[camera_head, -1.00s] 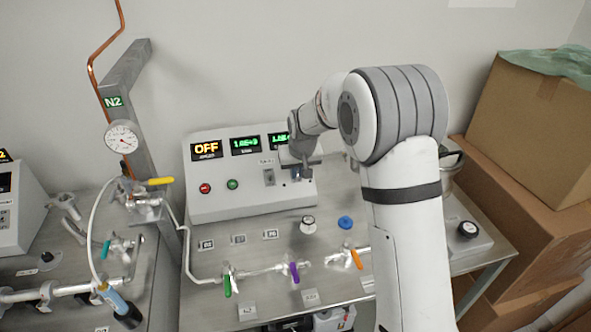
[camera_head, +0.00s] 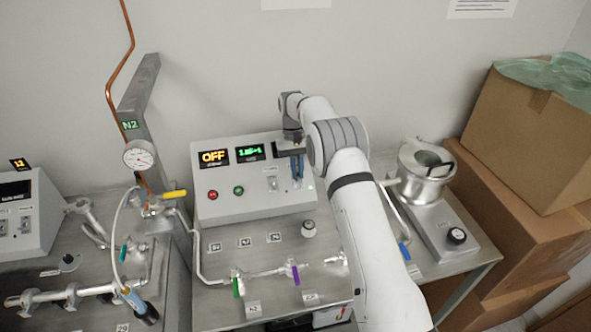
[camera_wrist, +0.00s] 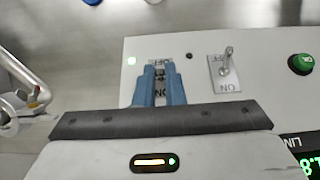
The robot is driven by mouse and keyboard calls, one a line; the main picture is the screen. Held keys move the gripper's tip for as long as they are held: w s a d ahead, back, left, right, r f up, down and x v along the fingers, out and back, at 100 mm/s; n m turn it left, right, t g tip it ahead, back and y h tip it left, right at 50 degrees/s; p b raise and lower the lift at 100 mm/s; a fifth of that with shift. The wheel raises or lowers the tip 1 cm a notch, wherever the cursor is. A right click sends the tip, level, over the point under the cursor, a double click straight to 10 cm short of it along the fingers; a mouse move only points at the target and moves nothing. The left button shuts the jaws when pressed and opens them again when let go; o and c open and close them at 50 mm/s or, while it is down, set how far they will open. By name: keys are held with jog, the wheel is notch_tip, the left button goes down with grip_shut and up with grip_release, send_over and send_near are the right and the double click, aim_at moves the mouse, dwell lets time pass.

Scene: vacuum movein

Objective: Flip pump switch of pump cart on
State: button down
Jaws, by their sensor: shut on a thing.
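The pump cart's grey sloped control box (camera_head: 253,205) stands on the steel table. It carries a display reading OFF (camera_head: 214,157), a green-digit display (camera_head: 250,152), a red button, a green button and switches. My gripper (camera_head: 297,170) is at the box's right part, with its blue fingers against the panel. In the wrist view my gripper (camera_wrist: 159,88) is closed around a switch on a labelled plate (camera_wrist: 158,63). The lever is mostly hidden, and its label is partly covered. A second toggle switch (camera_wrist: 226,61) on an ON-marked plate stands free beside it. A small lamp (camera_wrist: 131,61) glows near the fingers.
Valves with green (camera_head: 237,287) and purple (camera_head: 295,275) handles lie in front of the box. A metal pot (camera_head: 428,175) stands right of my arm. Cardboard boxes (camera_head: 540,140) are stacked at the far right. A post (camera_head: 140,110) rises on the left.

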jog(key=shift+w+a+f+g, duration=0.1)
jog(key=shift+w+f+g, duration=0.1)
jog(key=shift+g, duration=0.5)
jog(key=c, duration=1.5)
grip_release()
jog(key=shift+r, duration=0.1)
jog(key=shift+c, duration=0.2)
